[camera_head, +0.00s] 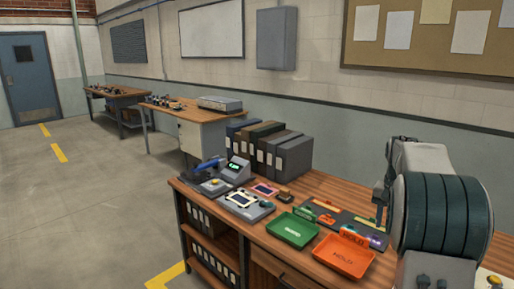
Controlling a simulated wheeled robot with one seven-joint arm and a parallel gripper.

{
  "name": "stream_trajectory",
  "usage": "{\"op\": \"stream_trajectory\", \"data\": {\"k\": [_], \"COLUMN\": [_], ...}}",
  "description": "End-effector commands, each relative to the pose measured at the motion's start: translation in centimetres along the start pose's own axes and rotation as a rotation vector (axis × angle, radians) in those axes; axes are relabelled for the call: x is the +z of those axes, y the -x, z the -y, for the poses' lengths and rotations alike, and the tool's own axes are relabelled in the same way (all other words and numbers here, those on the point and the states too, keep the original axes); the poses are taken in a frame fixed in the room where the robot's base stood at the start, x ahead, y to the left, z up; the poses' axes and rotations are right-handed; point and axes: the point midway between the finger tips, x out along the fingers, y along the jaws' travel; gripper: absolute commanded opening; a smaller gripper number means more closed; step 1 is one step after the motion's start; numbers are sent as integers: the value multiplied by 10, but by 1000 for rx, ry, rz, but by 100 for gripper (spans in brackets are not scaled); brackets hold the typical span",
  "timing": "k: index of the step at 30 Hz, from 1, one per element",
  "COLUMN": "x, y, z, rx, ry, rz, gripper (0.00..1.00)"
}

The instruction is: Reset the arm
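My arm fills the right side of the head view, a pale grey link with a large dark ribbed section in front. A dark part at the arm's left edge (380,197) looks like my gripper, over the back right of the wooden workbench (325,182). It is small and partly hidden by the arm, so I cannot tell whether its fingers are open or shut, or whether they hold anything. A green tray (292,230) and an orange tray marked HOLD (343,257) lie on the bench, left of my arm and apart from it.
A dark mat (338,217) with small coloured parts lies behind the trays, close to my arm. A grey device with a lit display (236,170), a scale-like unit (244,204) and dark binders (286,155) stand further left. Open floor (90,210) lies left of the bench.

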Motion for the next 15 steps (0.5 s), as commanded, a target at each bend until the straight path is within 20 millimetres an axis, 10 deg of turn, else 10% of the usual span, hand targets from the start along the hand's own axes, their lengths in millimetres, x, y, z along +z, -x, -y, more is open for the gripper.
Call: {"op": "stream_trajectory", "data": {"k": [15], "x": [199], "y": [29], "z": [32], "rx": [-117], "ry": [362], "rz": [-109], "gripper": [47]}}
